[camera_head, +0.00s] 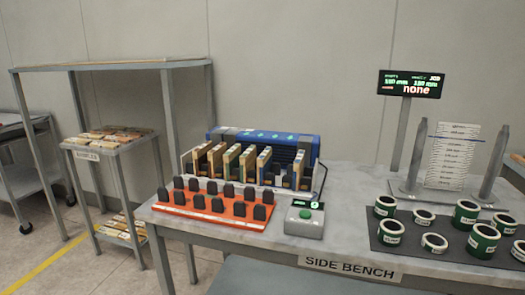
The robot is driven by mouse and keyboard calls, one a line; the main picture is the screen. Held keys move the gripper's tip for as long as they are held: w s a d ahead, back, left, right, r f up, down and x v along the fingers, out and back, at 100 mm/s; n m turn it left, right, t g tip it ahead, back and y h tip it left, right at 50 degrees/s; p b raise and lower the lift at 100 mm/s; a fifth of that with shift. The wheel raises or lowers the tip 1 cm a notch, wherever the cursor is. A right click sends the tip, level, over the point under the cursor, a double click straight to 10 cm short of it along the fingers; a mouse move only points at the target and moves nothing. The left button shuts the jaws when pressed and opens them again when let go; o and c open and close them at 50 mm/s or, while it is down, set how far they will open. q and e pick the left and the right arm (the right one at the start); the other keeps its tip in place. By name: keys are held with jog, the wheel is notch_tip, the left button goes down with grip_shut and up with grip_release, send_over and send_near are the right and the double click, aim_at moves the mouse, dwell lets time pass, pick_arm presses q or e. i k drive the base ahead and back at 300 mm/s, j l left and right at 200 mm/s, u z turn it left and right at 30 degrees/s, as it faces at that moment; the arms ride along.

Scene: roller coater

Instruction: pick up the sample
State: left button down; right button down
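No single sample stands out. Several flat light-brown pieces (112,134) lie on the top of a small grey stand (155,140) at the left, whose label is too small to read surely. More such pieces (125,226) lie on its lower shelf. Several upright tan panels (232,160) stand in a slotted rack in front of a blue unit (262,137) on the side bench. Neither of my grippers is in view.
A tall grey table (40,70) stands behind the stand.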

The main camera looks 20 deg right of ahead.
aim_at(299, 163)
jog(key=i+l+z, duration=0.4)
jog(key=l+z, duration=0.15)
jog(key=k+j+z, duration=0.1)
jog(key=z, duration=0.3)
